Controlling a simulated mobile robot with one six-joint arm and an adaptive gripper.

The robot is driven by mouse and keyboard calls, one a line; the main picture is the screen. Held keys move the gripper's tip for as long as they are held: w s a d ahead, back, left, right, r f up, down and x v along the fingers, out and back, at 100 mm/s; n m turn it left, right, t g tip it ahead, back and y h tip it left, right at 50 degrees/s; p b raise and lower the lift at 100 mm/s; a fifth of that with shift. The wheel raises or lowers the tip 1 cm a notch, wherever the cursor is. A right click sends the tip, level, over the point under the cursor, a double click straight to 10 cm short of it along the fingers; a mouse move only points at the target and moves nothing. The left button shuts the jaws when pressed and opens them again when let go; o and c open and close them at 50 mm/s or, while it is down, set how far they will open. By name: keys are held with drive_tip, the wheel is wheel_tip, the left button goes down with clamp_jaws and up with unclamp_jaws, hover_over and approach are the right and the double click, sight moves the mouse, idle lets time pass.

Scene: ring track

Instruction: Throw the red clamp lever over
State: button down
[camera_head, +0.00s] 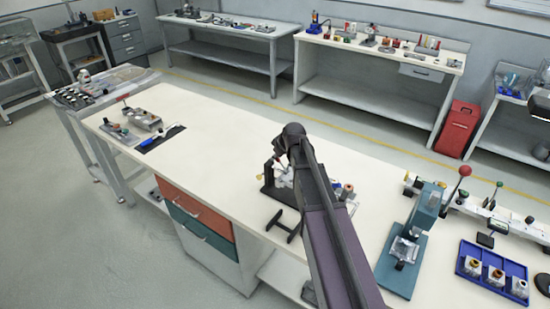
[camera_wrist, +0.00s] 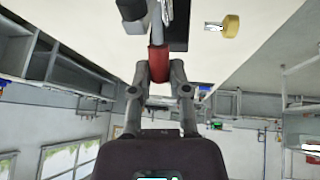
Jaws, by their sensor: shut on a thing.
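In the wrist view the red clamp lever (camera_wrist: 159,58) sits between the fingertips of my gripper (camera_wrist: 159,72), which is shut on its red grip. The lever's metal part runs on beyond the grip to a dark fixture (camera_wrist: 178,32) at the top of the view. In the head view my gripper is mostly hidden behind my own arm, over a dark fixture (camera_head: 268,190) on the white workbench. There the lever is too small and too covered to tell its angle.
A teal press (camera_head: 420,225) and a blue tray (camera_head: 492,272) with several parts stand to the right. The white bench top (camera_head: 215,130) left of the fixture is mostly clear.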

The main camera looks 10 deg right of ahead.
sight(283, 166)
drive_tip(key=t+y+b, duration=0.1)
drive_tip(key=s+d+t+y+b, duration=0.1)
drive_tip(key=b, duration=0.1)
drive_tip(key=s+t+y+b, duration=0.1)
drive_tip(key=shift+d+r+m+t+b, duration=0.3)
drive_tip(key=shift+d+t+b, duration=0.05)
drive_tip(key=shift+t, duration=0.05)
drive_tip(key=shift+s+d+r+t+y+b, duration=0.2)
drive_tip(key=shift+r+t+y+b, duration=0.05)
drive_tip(key=shift+t+y+b, duration=0.4)
drive_tip(key=shift+r, duration=0.1)
drive_tip(key=c, duration=0.6)
unclamp_jaws()
drive_tip(key=shift+d, duration=0.1)
drive_tip(key=shift+w+a+r+g+h+p, duration=0.1)
drive_tip(key=shift+w+a+g+h+p, duration=0.15)
drive_tip(key=shift+p, duration=0.3)
